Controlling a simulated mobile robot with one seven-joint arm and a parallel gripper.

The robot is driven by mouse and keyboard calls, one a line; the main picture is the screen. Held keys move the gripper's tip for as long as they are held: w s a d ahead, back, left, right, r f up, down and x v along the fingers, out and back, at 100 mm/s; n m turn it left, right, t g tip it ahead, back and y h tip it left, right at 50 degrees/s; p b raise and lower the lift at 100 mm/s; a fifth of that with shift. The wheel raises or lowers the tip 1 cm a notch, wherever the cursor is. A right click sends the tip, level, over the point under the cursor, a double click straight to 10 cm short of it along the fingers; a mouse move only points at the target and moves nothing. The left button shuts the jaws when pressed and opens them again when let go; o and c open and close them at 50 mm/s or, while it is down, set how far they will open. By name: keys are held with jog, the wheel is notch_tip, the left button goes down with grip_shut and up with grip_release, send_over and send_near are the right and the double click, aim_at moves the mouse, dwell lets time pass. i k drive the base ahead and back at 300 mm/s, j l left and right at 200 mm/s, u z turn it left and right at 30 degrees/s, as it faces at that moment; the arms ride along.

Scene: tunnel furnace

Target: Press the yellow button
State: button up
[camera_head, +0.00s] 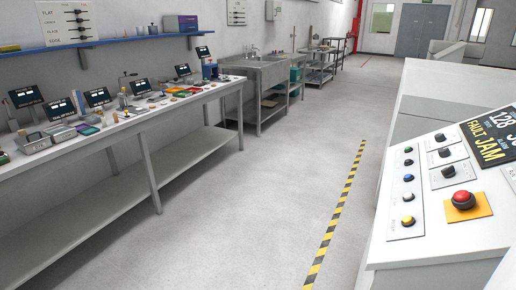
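The yellow button (408,220) is the lowest of a column of small round buttons on a light panel (405,190) at the right. A blue button (408,178) sits above it, with dark and green ones nearby in the same column. The panel lies on the sloped top of a white console (440,250). A large red mushroom button (462,199) on an orange-yellow square plate is to its right. My gripper is not in view, and nothing covers the yellow button.
A display (490,140) reading "FAULT JAM" and black knobs (447,172) are on the console. A long workbench (150,125) with tools and small screens runs along the left wall. The grey floor between is clear, with a yellow-black stripe (335,215).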

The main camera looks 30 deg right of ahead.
aim_at(407, 220)
jog(key=i+u, duration=0.2)
jog(key=i, duration=1)
jog(key=i+z, duration=1.15)
jog(key=i, duration=0.3)
jog(key=i+j+z, duration=0.1)
jog(key=i+z, duration=0.15)
jog(key=i, duration=0.35)
jog(key=i+z, duration=0.3)
jog(key=i+j+z, duration=0.2)
jog(key=i+z, duration=0.15)
jog(key=i, duration=0.15)
jog(key=z, duration=3.25)
